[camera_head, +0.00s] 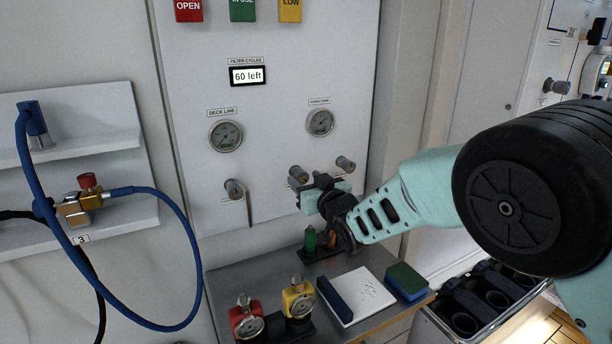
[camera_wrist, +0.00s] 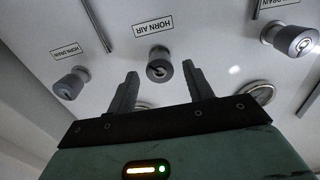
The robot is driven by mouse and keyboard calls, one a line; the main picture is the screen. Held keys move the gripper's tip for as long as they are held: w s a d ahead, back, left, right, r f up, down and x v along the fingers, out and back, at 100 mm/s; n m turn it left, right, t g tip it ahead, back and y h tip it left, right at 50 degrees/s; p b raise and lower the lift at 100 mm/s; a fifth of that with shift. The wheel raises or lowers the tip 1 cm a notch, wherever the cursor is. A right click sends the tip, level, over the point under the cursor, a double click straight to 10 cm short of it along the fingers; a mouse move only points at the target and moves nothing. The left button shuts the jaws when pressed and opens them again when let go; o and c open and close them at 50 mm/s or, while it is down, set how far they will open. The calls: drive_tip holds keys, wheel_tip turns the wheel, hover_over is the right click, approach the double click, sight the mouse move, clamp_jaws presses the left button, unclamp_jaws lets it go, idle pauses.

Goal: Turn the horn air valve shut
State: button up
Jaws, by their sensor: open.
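The horn air valve (camera_wrist: 159,66) is a dark round knob on the pale panel in the wrist view. Its upside-down label, HORN AIR (camera_wrist: 153,27), lies just above it in the picture. My gripper (camera_wrist: 160,71) is open, its two dark fingers pointing at the panel. The knob appears between the fingertips, with a gap on each side; I see no contact and cannot tell the depth left. In the head view, my gripper (camera_head: 322,187) is close to the panel, beside the middle grey knob (camera_head: 298,176), which seems to be the same valve; the gripper partly blocks that area.
Other knobs flank it: one at left (camera_head: 235,188), one at right (camera_head: 345,163). Gauges (camera_head: 226,135) sit above. Below is a metal shelf (camera_head: 235,283) with red (camera_head: 246,320) and yellow (camera_head: 298,300) gauge pieces, a white pad (camera_head: 368,292) and a green-blue block (camera_head: 405,281).

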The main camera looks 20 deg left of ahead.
drive_tip(key=shift+w+a, duration=0.25)
drive_tip(key=c, duration=1)
drive_tip(key=shift+o, duration=0.2)
drive_tip(key=shift+b, duration=0.3)
